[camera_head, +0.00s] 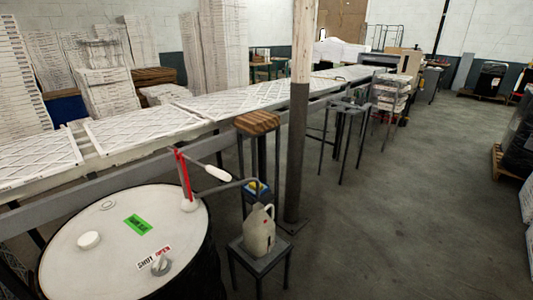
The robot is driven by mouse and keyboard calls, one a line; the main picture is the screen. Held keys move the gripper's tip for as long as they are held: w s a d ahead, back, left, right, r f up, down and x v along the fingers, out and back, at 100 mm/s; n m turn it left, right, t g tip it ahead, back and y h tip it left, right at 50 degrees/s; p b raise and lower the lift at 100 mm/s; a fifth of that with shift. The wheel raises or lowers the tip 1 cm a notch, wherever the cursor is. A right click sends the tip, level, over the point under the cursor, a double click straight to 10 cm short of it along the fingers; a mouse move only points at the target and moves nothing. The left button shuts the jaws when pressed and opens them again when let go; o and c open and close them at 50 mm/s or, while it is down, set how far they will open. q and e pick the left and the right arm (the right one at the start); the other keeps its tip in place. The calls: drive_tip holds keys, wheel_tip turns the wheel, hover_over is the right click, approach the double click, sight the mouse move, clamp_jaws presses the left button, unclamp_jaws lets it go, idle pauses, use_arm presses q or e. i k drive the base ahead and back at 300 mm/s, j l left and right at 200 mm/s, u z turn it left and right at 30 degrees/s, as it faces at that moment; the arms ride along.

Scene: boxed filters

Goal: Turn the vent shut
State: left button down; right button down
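The vent knob (160,266) is a small grey fitting on the white top of a dark drum (75,245) at the lower left. A label (148,262) beside it reads SHUT in dark letters, and a red part (164,250) of the label seems to read OPEN. The knob sits close against the label, near the drum's front right rim. I cannot tell clearly which word its handle points to. Neither of my grippers shows in the head view.
A red pump (182,174) with a white handle and grey spout rises from the drum's right side. A jug (259,231) stands on a low stand (262,262) to the right, near a post (296,150).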

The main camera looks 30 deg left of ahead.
sight(161, 264)
drive_tip(key=u, duration=1.9)
